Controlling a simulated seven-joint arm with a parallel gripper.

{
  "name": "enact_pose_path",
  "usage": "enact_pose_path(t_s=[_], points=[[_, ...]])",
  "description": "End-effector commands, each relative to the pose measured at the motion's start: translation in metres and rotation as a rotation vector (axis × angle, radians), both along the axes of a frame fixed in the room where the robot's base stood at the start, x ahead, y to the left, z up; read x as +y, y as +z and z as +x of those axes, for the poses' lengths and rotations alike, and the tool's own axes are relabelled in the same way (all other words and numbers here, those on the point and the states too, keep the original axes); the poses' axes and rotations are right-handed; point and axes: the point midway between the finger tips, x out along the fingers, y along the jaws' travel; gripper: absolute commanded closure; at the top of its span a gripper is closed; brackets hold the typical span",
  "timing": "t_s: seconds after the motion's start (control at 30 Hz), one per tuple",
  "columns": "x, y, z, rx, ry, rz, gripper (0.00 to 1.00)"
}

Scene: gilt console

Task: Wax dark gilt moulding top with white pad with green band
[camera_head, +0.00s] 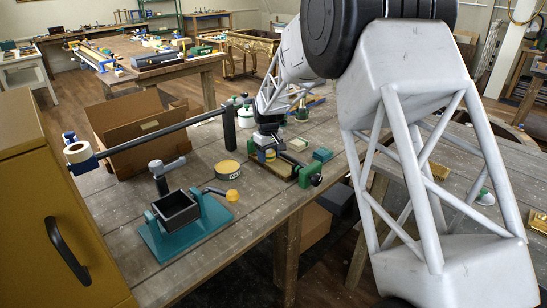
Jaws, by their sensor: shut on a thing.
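My gripper (267,147) is over the middle of the workbench, shut on a small pale thing with some green at its edge. It fits the white pad with green band (268,155), but little of it shows. Below and right of it is a low wooden holder (299,174) with green ends and a knob. The dark gilt moulding seems to lie in this holder, under my gripper. I cannot make out its top or tell whether the pad touches it.
Left on the bench (240,206) are a teal stand with a black box (177,210), a round yellow tin (227,169) and a cardboard box (130,130). A small teal box (322,154) sits right of the holder.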

Motion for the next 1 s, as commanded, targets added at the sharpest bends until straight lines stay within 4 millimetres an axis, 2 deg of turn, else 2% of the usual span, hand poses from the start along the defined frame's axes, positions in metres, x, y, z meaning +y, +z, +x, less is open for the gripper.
enact_pose_path(t_s=[0.43,0.5,0.53,1.0], points=[[0.029,0.000,0.029,0.001,0.000,-0.001,0.71],[0.028,0.005,0.028,0.000,0.000,0.000,0.71],[0.028,0.017,0.029,-0.004,0.000,0.001,0.71],[0.028,0.057,0.028,-0.001,0.000,0.001,0.71]])
